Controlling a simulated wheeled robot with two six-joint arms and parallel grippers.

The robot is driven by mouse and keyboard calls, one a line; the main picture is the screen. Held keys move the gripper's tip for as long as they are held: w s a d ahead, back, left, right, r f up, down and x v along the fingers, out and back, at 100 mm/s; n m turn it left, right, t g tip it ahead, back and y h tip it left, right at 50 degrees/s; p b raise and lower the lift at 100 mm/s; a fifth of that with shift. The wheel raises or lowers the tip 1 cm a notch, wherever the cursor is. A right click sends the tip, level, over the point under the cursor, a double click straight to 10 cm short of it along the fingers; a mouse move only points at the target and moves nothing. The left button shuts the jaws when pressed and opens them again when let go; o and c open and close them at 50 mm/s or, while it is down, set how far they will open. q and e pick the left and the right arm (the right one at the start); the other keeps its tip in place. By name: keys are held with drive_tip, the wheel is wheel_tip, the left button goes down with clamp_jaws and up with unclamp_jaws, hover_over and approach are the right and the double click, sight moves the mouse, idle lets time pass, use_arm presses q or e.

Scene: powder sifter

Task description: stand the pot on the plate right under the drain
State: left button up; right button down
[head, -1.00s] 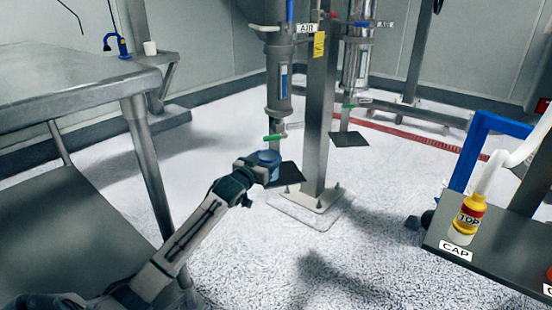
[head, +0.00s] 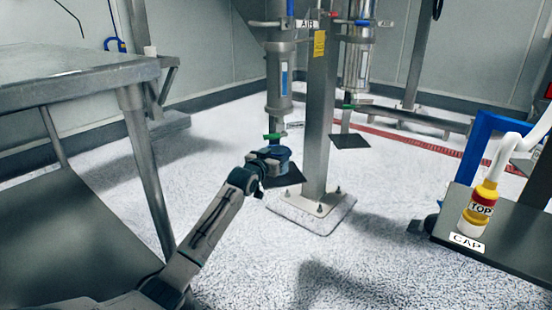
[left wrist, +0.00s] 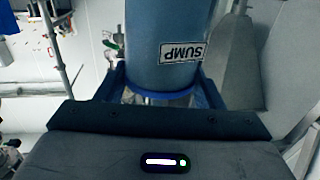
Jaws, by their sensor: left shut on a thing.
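The blue pot (head: 280,152) is in my left gripper (head: 268,158), over the dark plate (head: 288,178) at the foot of the left filter housing. In the left wrist view the pot (left wrist: 150,28) shows a SUMP label (left wrist: 181,50) and sits between the two blue fingers. The drain with its green handle (head: 273,136) hangs just above the pot. The gripper and pot hide part of the plate; I cannot tell whether the pot touches it. My right gripper is not in view.
The steel post (head: 319,110) stands just right of the plate on a bolted base (head: 311,203). A second dark plate (head: 349,141) lies farther back. A steel table (head: 70,82) is at the left.

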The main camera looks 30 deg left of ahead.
use_arm(q)
drive_tip(key=shift+f, duration=0.1)
idle(0.3)
drive_tip(key=o, duration=1)
drive_tip(key=shift+c, duration=0.2)
